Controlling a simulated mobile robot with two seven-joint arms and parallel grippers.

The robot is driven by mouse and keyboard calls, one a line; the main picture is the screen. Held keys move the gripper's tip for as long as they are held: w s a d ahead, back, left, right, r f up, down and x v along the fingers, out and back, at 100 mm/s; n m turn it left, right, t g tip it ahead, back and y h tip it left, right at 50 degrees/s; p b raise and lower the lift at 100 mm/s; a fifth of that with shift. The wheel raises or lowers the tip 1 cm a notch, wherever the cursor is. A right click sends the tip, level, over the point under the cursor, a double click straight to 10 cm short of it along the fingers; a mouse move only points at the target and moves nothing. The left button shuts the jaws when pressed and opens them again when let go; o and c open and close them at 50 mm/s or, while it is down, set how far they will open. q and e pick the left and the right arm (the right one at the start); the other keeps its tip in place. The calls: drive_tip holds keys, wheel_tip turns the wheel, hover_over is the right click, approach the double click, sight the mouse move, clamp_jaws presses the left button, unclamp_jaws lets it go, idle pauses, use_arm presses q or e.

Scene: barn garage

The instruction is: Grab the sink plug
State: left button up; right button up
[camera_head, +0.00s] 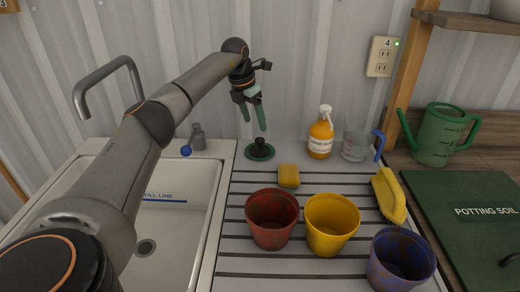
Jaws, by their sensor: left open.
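The sink plug (260,149) is a dark green disc with a black knob on top. It sits at the back left of the slatted drainboard (238,228), beside the sink. My left gripper (254,116) is open and points down, with its green fingertips above the plug and apart from it. No object shows between the fingers. My right gripper is out of view.
A yellow sponge (289,176), red cup (272,220), yellow cup (331,225) and blue cup (400,260) stand on the drainboard. Behind are an orange bottle (320,138) and clear mug (356,146). A yellow brush (389,196) and green watering can (438,135) are rightward.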

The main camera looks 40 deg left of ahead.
sight(259, 139)
use_arm(q)
drive_tip(key=x, duration=0.3)
drive_tip(key=shift+f, duration=0.15)
drive_tip(key=x, duration=0.4)
drive_tip(key=shift+s+d+f, duration=0.15)
drive_tip(key=shift+s+d, duration=0.05)
drive_tip(key=shift+d, duration=0.15)
drive_tip(key=shift+w+f, duration=0.2)
drive_tip(key=shift+f, duration=0.3)
clamp_jaws()
